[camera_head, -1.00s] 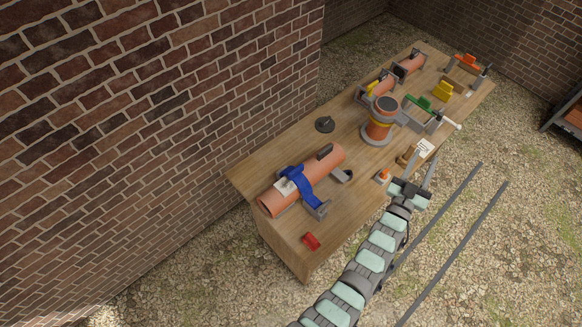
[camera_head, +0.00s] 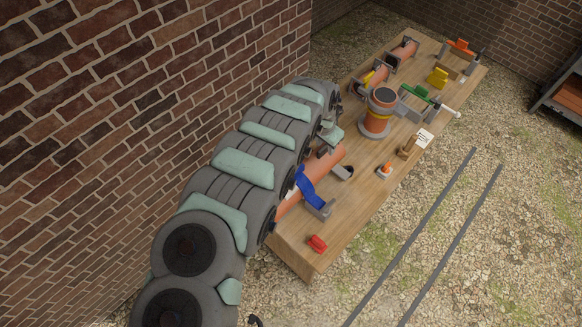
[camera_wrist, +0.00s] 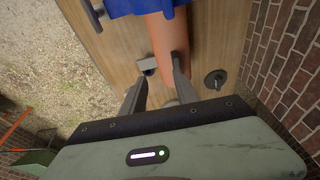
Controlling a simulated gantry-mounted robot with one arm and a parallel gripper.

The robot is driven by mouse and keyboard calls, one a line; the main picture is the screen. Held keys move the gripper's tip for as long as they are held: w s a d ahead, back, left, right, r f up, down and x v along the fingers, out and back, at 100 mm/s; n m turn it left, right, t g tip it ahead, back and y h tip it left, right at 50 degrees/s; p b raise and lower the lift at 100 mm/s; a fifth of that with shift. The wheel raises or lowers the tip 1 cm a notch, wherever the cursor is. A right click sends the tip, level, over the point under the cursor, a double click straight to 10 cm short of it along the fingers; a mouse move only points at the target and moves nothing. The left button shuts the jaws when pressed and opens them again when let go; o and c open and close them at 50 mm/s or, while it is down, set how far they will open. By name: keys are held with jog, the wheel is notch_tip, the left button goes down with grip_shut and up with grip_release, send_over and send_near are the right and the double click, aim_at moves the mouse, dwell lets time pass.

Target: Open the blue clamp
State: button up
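The blue clamp (camera_head: 309,190) arches over the front end of an orange-brown pipe (camera_head: 331,157) on the wooden table. My arm hides its wall side in the head view. In the wrist view the blue clamp (camera_wrist: 135,6) shows only in part, at the top edge, beyond my fingertips. My gripper (camera_wrist: 157,75) is open, with its two fingers apart and nothing seen between them. One finger is over the pipe (camera_wrist: 164,35) and the other over the table beside it. The gripper is apart from the clamp. In the head view the fingertips are hard to make out.
A grey block (camera_head: 343,172) lies beside the pipe, and a red piece (camera_head: 317,243) is at the near table corner. An upright pipe stand (camera_head: 377,115) and green clamp (camera_head: 416,92) are farther back. A brick wall (camera_head: 130,110) runs close along the left.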

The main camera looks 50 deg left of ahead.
aim_at(297, 170)
jog(key=s+a+r+g, duration=0.2)
jog(key=s+a+g, duration=0.1)
jog(key=s, duration=0.6)
notch_tip(297, 170, down, 8)
jog(key=shift+s, duration=0.1)
notch_tip(297, 170, down, 2)
jog(key=shift+f, duration=0.15)
jog(key=shift+a+f, duration=0.15)
jog(key=shift+f, duration=0.3)
grip_shut()
dwell(0.9)
